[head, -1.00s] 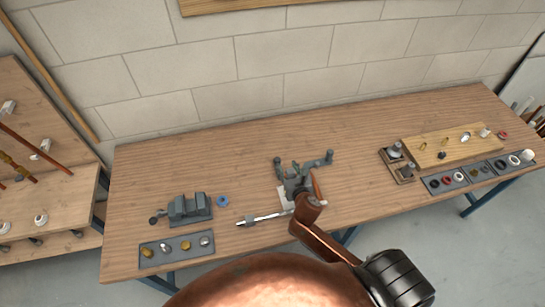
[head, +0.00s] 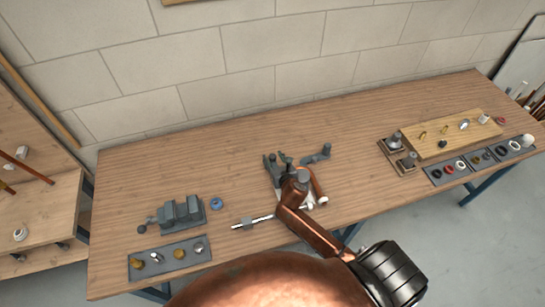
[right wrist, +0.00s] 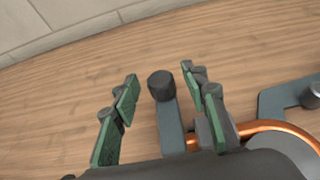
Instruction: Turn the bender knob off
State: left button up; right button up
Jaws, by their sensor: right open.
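The bender sits on the workbench in the middle of the head view, largely hidden behind my right arm. Its grey lever (head: 318,154) and a bent copper pipe (head: 319,186) show to the right of my right gripper (head: 277,158). In the right wrist view, a dark round knob (right wrist: 161,84) tops a grey bar (right wrist: 171,127). My right gripper (right wrist: 159,76) is open with green-padded fingers on both sides of the knob, with gaps visible. The copper pipe (right wrist: 275,127) and second grey lever (right wrist: 290,100) lie to the right. My left gripper is not in view.
A grey vise (head: 180,211), a blue ring (head: 216,204) and a tray of fittings (head: 170,260) are on the workbench's left. A wooden board (head: 443,134) and trays with rings are on the right. The back of the workbench (head: 230,140) is clear.

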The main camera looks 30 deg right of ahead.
jog(key=shift+w+d+f, duration=0.2)
jog(key=shift+w+f, duration=0.1)
jog(key=shift+w, duration=0.35)
jog(key=shift+c, duration=0.6)
grip_shut()
